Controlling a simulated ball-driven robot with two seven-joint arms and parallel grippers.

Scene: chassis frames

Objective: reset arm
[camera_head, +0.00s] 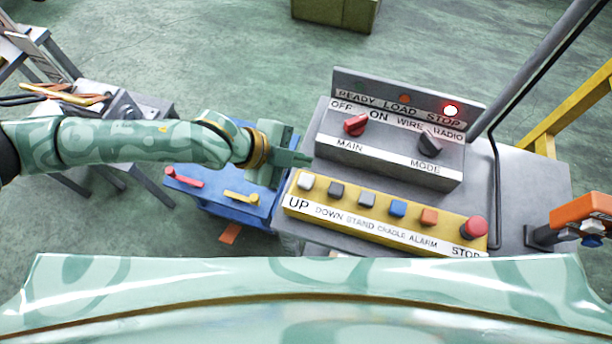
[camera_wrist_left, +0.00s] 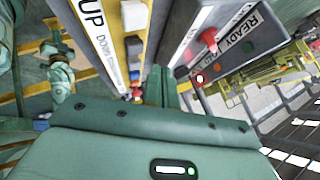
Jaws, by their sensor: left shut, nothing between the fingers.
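My left arm comes in from the left in the head view. Its gripper (camera_head: 302,159) is shut and empty, at the left edge of the control console (camera_head: 520,185). The fingertips lie just left of the grey switch box (camera_head: 390,165) and above the yellow button strip (camera_head: 385,222); I cannot tell whether they touch. In the left wrist view the closed fingers (camera_wrist_left: 161,88) point between the yellow strip (camera_wrist_left: 118,45) and the switch box (camera_wrist_left: 225,30).
The box carries a red MAIN knob (camera_head: 356,125), a dark MODE knob (camera_head: 430,143) and a lit red STOP lamp (camera_head: 451,111). A red stop button (camera_head: 473,228) ends the strip. A blue case (camera_head: 240,205) stands left. A yellow rail (camera_head: 570,115) is at right.

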